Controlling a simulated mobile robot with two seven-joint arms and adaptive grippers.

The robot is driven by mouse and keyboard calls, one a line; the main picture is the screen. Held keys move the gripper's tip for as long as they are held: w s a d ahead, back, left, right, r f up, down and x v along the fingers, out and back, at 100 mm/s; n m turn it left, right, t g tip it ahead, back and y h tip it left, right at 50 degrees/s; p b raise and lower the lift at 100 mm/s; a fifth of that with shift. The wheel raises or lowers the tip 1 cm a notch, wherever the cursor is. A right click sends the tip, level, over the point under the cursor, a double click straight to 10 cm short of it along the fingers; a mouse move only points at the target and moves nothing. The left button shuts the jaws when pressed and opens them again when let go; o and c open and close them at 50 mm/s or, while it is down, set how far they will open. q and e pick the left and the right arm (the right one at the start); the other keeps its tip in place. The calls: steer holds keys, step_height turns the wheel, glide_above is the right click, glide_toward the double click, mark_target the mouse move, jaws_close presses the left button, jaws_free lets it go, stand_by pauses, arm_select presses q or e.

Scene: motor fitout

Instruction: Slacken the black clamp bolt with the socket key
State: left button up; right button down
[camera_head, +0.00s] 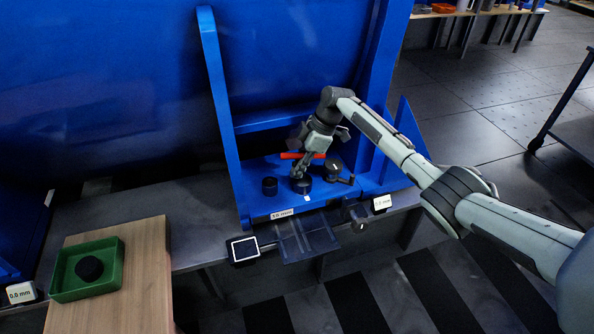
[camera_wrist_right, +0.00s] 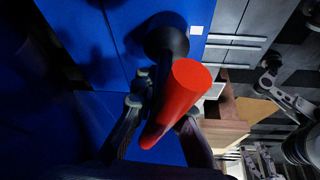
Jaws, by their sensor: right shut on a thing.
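The socket key has a thick red handle (camera_head: 301,156), which also shows large in the right wrist view (camera_wrist_right: 182,98). Its dark shaft (camera_wrist_right: 165,45) runs away toward the blue plate. My right gripper (camera_head: 302,168) is shut on the key just below the handle, with a finger on each side in the right wrist view (camera_wrist_right: 160,115). Below the gripper is a dark round part (camera_head: 302,186), perhaps the black clamp bolt; the gripper partly covers it, so I cannot tell whether the key is seated. What may be my left gripper (camera_wrist_right: 268,70) shows small in the right wrist view; its jaws are unclear.
A short black cylinder (camera_head: 270,186) and a dark knob with a lever (camera_head: 335,168) flank the key on the blue frame (camera_head: 225,120). A green tray (camera_head: 112,262) with a black round part (camera_head: 89,268) stands on the wooden board (camera_head: 150,285). Small displays line the bench edge.

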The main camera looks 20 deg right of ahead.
steer(key=shift+d, duration=0.25)
steer(key=shift+f+n+b, duration=0.15)
steer(key=shift+n+b, duration=0.15)
steer(key=shift+b, duration=0.25)
steer(key=shift+s+n+g+b, duration=0.1)
steer(key=shift+n+g+b, duration=0.3)
steer(key=shift+n+b, duration=0.35)
steer(key=shift+s+n, duration=0.1)
steer(key=shift+n, duration=0.15)
steer(key=shift+n+g+b, duration=0.4)
steer(key=shift+n+b, duration=0.2)
steer(key=shift+b, duration=0.35)
steer(key=shift+s+n+g+b, duration=0.15)
steer(key=shift+n+g+b, duration=0.15)
steer(key=shift+n+b, duration=0.5)
steer(key=shift+r, duration=0.25)
